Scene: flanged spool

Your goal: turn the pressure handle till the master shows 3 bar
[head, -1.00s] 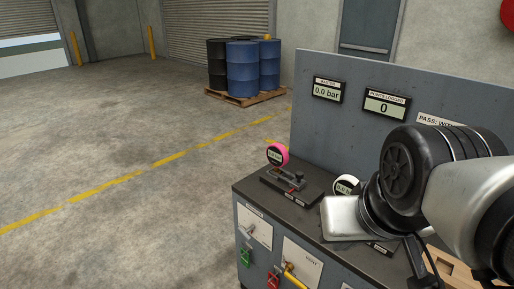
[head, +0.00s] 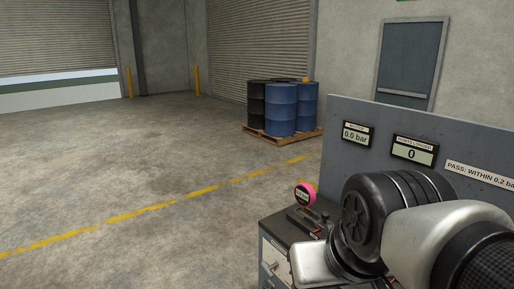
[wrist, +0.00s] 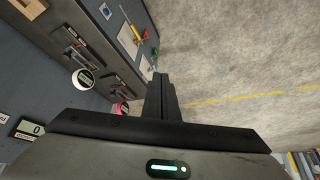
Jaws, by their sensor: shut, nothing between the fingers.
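The master display (head: 356,134) on the grey back panel reads 0.0 bar. A yellow lever handle (wrist: 134,29) shows on the bench front in the wrist view, with a red handle beside it; I cannot tell from the labels which is the pressure handle. My gripper (wrist: 160,80) is shut and empty, its dark fingers together at mid picture, apart from the handles. In the head view my arm hides the gripper. A pink-rimmed gauge (head: 305,194) stands on the bench top; it also shows in the wrist view (wrist: 122,108). A white gauge (wrist: 82,80) stands near it.
A second display (head: 413,152) reads 0. The bench top (head: 275,228) carries clamp fixtures beside the gauges. Blue and black drums stand on a pallet (head: 285,140) behind. The concrete floor left of the bench is clear, with a yellow line.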

